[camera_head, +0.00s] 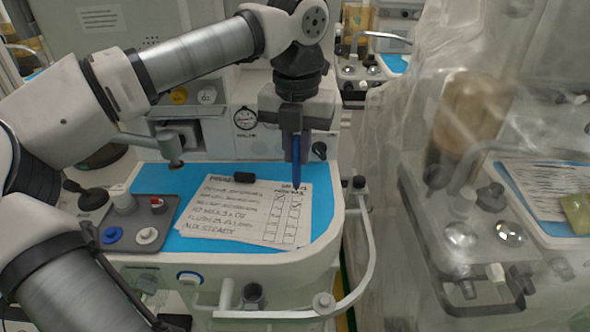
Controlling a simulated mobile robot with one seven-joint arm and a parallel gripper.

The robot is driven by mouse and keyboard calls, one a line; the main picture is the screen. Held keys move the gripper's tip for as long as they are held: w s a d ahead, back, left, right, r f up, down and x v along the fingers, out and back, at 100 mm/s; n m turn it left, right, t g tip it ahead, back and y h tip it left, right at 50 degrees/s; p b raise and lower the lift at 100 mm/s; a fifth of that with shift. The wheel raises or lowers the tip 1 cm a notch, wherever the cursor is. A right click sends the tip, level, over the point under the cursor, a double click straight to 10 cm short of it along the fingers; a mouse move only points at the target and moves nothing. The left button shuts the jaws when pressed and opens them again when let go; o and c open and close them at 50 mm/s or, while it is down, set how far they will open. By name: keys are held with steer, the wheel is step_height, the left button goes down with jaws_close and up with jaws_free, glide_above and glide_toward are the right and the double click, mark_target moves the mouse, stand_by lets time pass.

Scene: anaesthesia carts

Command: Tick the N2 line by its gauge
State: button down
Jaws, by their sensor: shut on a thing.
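My gripper (296,150) points down and is shut on a blue pen (296,176). The pen is upright, with its tip over the upper right of the checklist sheet (240,217); I cannot tell whether the tip touches the paper. The sheet has handwritten lines at left and two columns of boxes at right. A cross and a tick seem to show in upper boxes. The line names are too small to read surely, so I cannot pick out the N2 line. A round dial gauge (245,118) is on the cart's front panel, left of my gripper.
The sheet lies on a blue mat (190,243), with a black clip (243,175) at its top. A grey tray (128,232) with knobs stands left of it. Yellow (179,96) and white (207,96) knobs are behind. A plastic-draped cart (430,215) stands at right, beyond a curved rail (365,250).

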mark_target(297, 182)
steer(key=shift+w+a+f+b, duration=0.1)
steer(key=shift+a+f+b, duration=0.1)
steer(key=shift+f+b, duration=1)
steer(key=shift+a+f+b, duration=0.2)
steer(key=shift+f+b, duration=0.45)
steer(key=shift+f, duration=0.9)
steer(key=shift+f+b, duration=0.45)
steer(key=shift+f, duration=0.15)
steer(key=shift+d, duration=0.45)
stand_by(0.4)
steer(key=shift+r, duration=0.15)
steer(key=shift+r+p, duration=2.55)
steer(key=shift+r, duration=0.85)
steer(key=shift+f, duration=0.1)
